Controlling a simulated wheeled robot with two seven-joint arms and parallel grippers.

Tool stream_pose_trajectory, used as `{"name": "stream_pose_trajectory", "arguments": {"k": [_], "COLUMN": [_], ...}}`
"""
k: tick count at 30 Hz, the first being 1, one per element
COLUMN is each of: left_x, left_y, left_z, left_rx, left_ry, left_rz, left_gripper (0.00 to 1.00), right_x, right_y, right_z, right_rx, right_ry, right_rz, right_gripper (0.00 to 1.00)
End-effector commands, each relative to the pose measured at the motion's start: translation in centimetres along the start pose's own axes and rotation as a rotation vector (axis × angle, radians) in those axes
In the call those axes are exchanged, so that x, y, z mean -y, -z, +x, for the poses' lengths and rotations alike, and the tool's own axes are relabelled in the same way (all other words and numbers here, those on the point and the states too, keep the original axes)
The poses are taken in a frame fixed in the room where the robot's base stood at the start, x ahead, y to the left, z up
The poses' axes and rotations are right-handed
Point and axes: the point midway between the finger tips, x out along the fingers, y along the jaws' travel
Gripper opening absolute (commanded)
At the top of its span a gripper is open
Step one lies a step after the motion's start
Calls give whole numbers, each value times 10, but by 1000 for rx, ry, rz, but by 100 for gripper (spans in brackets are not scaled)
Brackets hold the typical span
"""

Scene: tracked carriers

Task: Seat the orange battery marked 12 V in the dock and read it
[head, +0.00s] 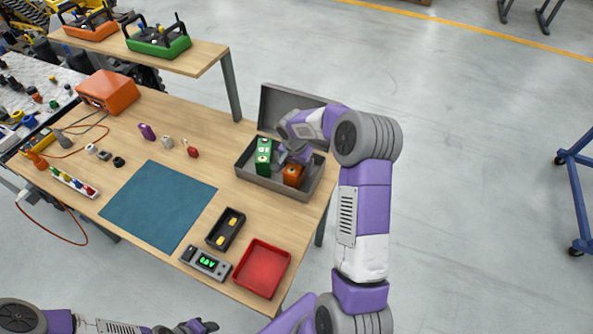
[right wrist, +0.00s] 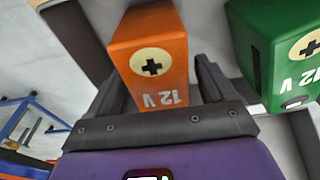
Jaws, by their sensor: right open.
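The orange battery marked 12 V (head: 293,174) stands in the grey case (head: 308,190), right of a green battery (head: 264,156). In the right wrist view the orange battery (right wrist: 150,55) shows a plus sign on a cream disc; the green battery (right wrist: 285,50) is also marked 12 V. My right gripper (head: 298,157) is down in the case, open, with its fingers (right wrist: 160,85) on either side of the orange battery. I cannot tell whether they touch it. The black dock (head: 226,229) with yellow contacts has no battery in it. My left gripper (head: 200,326) is at the bottom edge, its fingers unclear.
A grey meter (head: 206,263) with green digits lies below the dock, beside a red tray (head: 262,269). The case's raised lid (head: 285,108) stands behind my right gripper. A teal mat (head: 158,206) lies clear on the table. An orange box (head: 108,92) stands farther left.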

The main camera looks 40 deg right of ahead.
Motion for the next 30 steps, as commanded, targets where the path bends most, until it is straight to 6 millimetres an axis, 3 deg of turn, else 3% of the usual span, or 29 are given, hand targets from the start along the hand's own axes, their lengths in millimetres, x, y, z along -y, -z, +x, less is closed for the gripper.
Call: {"name": "stream_pose_trajectory", "arguments": {"k": [6,22,30], "left_x": [0,0,0], "left_y": [0,0,0], "left_z": [0,0,0], "left_rx": [0,0,0], "left_ry": [0,0,0], "left_rz": [0,0,0], "left_gripper": [43,43,43], "right_x": [0,1,2], "right_y": [0,0,2], "right_z": [0,0,-2], "right_rx": [-1,-1,-6], "right_ry": [1,1,6], "right_rz": [-1,-1,-1], "right_gripper": [83,2,0]}}
